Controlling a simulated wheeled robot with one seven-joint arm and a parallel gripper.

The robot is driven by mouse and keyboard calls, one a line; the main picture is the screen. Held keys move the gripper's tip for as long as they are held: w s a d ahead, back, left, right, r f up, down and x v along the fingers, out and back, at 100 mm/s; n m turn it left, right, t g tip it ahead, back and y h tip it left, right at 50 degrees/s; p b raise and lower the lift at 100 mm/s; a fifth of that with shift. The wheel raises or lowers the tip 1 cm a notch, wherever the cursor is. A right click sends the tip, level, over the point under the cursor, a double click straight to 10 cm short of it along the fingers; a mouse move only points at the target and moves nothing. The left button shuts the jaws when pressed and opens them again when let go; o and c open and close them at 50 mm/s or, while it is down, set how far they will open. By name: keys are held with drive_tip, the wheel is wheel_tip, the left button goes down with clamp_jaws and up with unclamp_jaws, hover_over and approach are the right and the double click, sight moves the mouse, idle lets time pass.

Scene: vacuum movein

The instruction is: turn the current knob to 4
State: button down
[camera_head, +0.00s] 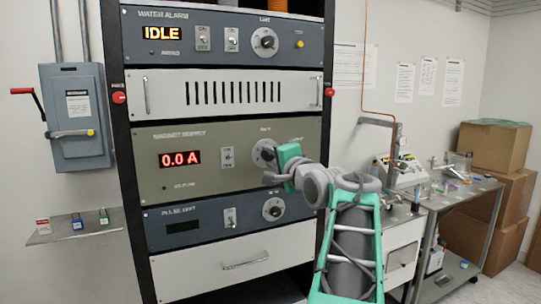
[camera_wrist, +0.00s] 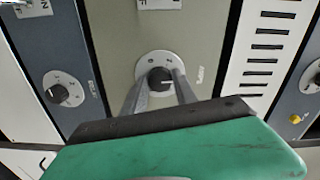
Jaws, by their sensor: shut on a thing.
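The current knob (camera_wrist: 160,80) is a black round knob with a pale pointer line, on a light dial plate on the magnet supply panel (camera_head: 205,187). In the head view its dial plate (camera_head: 262,150) is partly covered by my gripper. My gripper (camera_wrist: 161,88) is at the knob, with one grey finger on each side, shut on it. The pointer line on the knob lies roughly sideways in the wrist view; the dial's numbers are too small to read. The red display (camera_head: 180,159) on that panel reads 0.0 A. A toggle switch (camera_head: 227,157) sits left of the knob.
The water alarm panel (camera_head: 190,45), showing IDLE, with its own knob (camera_head: 265,42), is above. The pulse unit panel (camera_head: 190,225) with another knob (camera_head: 273,208) is below. A side table (camera_head: 450,200) and cardboard boxes (camera_head: 495,150) stand at the right.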

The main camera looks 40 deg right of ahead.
idle(0.5)
drive_tip(key=c, duration=1)
unclamp_jaws()
drive_tip(key=shift+o, duration=0.2)
drive_tip(key=b+v, duration=0.2)
drive_tip(key=v, duration=0.5)
drive_tip(key=shift+s+a, duration=0.2)
drive_tip(key=shift+s, duration=0.15)
